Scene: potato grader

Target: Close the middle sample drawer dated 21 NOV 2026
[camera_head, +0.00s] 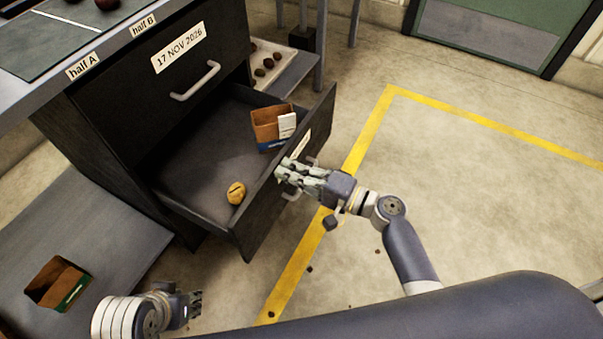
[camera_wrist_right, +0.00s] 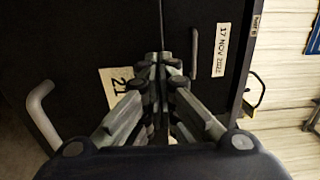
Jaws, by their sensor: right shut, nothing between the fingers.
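The pulled-out drawer (camera_head: 262,212) below the top drawer holds a yellow potato (camera_head: 236,193) and a small cardboard box (camera_head: 270,122). Its front label (camera_wrist_right: 118,88) shows "21" in the right wrist view; the rest is hidden by my gripper. The drawer's handle (camera_wrist_right: 40,108) shows beside the label and partly behind my gripper in the head view. My right gripper (camera_head: 283,172) is shut and empty, its fingers at the drawer's front edge near the label; contact is unclear. My left gripper (camera_head: 193,305) is low at the left, away from the drawer; its jaws are too small to judge.
The top drawer (camera_head: 207,60), labelled "17 NOV 2026", is shut above. A grey surface (camera_head: 105,215) with an open cardboard box (camera_head: 58,284) lies at lower left. A tray of dark potatoes (camera_head: 285,62) is behind the cabinet.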

